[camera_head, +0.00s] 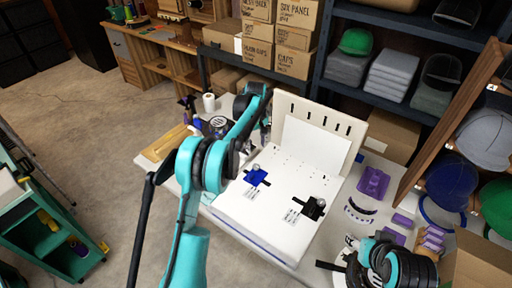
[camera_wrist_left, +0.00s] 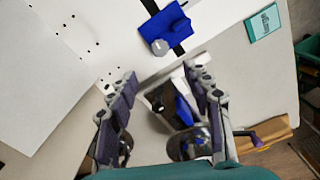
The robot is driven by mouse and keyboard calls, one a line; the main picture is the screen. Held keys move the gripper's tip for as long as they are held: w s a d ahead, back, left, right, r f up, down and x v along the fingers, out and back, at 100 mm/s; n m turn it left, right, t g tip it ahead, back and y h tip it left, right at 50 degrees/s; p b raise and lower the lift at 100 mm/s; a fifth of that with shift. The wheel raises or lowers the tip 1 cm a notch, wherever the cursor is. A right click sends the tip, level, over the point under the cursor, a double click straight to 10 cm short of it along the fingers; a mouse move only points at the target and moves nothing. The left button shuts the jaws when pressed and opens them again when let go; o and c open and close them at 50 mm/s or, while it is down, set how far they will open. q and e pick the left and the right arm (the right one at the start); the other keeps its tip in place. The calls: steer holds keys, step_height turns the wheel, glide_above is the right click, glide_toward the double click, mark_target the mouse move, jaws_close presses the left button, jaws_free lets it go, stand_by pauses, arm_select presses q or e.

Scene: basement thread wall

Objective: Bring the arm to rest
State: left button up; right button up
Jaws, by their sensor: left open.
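My left arm, teal and black, rises from the bottom of the head view and bends over the table. My left gripper (camera_head: 264,136) is at its far end, beside the left edge of the white board fixture, and shows small there. In the left wrist view the left gripper (camera_wrist_left: 162,90) is open, its two padded fingers wide apart with nothing held between them. Blue and black items lie on the table beyond and below the fingers. Part of my right arm shows at the lower right of the head view; its jaws cannot be made out.
The white fixture (camera_head: 268,222) carries a blue block (camera_head: 257,177) and a black block (camera_head: 314,208). Purple parts (camera_head: 372,184) lie to its right. Boxes (camera_head: 294,62) and shelved caps stand behind. A green cart (camera_head: 62,240) stands left, with open floor between.

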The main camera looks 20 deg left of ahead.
stand_by(0.3)
arm_select(q)
steer(key=s+d+r+m+t, duration=0.25)
steer(key=s+r+m, duration=0.25)
steer(key=s+r, duration=1.1)
steer(key=s+f+m+t, duration=0.2)
steer(key=s, duration=0.8)
steer(key=s+f+m+t, duration=0.2)
steer(key=s+f, duration=0.1)
steer(key=s, duration=0.8)
steer(key=shift+d+f+m+t, duration=0.15)
steer(key=shift+f+m+t, duration=0.15)
steer(key=shift+t, duration=0.05)
